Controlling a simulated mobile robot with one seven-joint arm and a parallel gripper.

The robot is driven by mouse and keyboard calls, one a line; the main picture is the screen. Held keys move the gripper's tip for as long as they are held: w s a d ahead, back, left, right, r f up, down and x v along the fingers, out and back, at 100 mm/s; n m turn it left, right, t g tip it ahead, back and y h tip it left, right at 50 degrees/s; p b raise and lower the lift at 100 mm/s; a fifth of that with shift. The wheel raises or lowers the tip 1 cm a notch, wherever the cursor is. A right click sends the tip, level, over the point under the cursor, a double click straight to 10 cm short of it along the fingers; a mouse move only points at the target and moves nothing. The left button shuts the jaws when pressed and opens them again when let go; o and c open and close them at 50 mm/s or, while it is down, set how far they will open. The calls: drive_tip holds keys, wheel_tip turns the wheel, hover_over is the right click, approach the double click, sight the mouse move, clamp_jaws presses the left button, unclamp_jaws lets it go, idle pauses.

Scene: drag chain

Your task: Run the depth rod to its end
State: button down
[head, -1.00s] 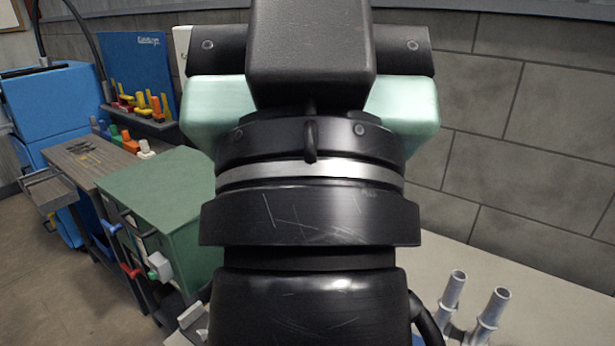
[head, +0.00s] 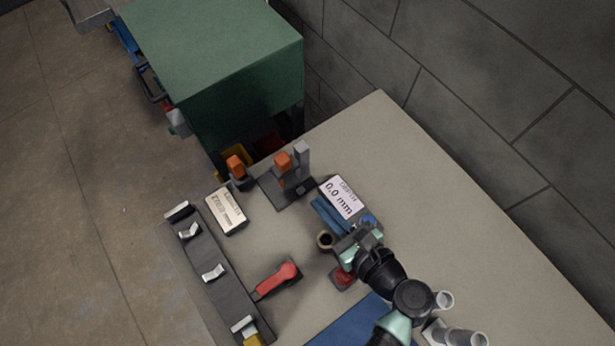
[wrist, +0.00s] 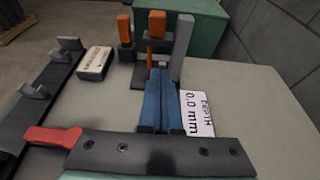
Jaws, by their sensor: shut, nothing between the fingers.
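A depth gauge stands on the bench with a dark base, an orange block (head: 283,161) and a grey upright post (head: 302,157). In the wrist view, its orange top (wrist: 157,24) and grey post (wrist: 182,47) stand just beyond my fingers. I cannot tell which part is the depth rod. A white display (head: 341,198) reads "DEPTH 0.0 mm"; it also shows in the wrist view (wrist: 196,113). My gripper (head: 317,204) has blue fingers, shut together and empty, pointing at the gauge from the front. The fingers (wrist: 160,74) overlap the gauge's lower part in the wrist view; contact cannot be told.
A second orange-topped piece (head: 236,167) stands left of the gauge, beside a white labelled block (head: 226,210). A dark rail (head: 218,262) with pale hooks runs along the left bench edge. A red handle (head: 277,279) lies nearer. A green cabinet (head: 215,50) stands behind.

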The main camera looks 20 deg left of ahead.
sight(290, 162)
drive_tip(key=p+x, duration=0.1)
drive_tip(key=x, duration=0.8)
drive_tip(key=shift+a, duration=0.3)
wheel_tip(290, 162, up, 6)
drive_tip(key=p, duration=0.6)
drive_tip(key=shift+w, duration=0.15)
drive_tip(key=shift+r, duration=0.1)
